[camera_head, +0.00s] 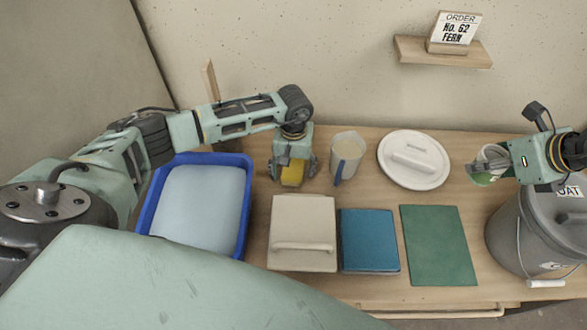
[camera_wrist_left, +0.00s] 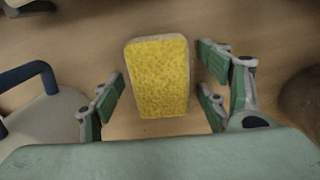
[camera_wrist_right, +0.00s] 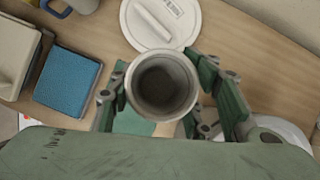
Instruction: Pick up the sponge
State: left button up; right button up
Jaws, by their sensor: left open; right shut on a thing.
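In the head view my left gripper (camera_head: 293,165) points down over the sponge from above. My right gripper (camera_head: 490,168) is shut on a grey cup (camera_wrist_right: 162,84), held at the right above the table. In the right wrist view the cup's dark inside faces the camera.
The blue basin (camera_head: 150,209) holds pale liquid. A pitcher (camera_head: 347,150) with a blue handle stands right of the sponge. A white lid (camera_head: 415,172), beige lidded box (camera_head: 302,225), blue sponge-like pad (camera_head: 370,240), green mat (camera_head: 438,245) and grey bucket (camera_head: 530,232) crowd the table.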

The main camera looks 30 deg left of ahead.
aim_at(293, 166)
pick_arm(q)
jog(key=c, duration=1)
jog(key=shift+r, duration=0.1)
jog(key=shift+c, duration=0.2)
notch_tip(293, 166, up, 10)
jog(key=shift+f+b, duration=0.1)
jog(key=shift+b, duration=0.45)
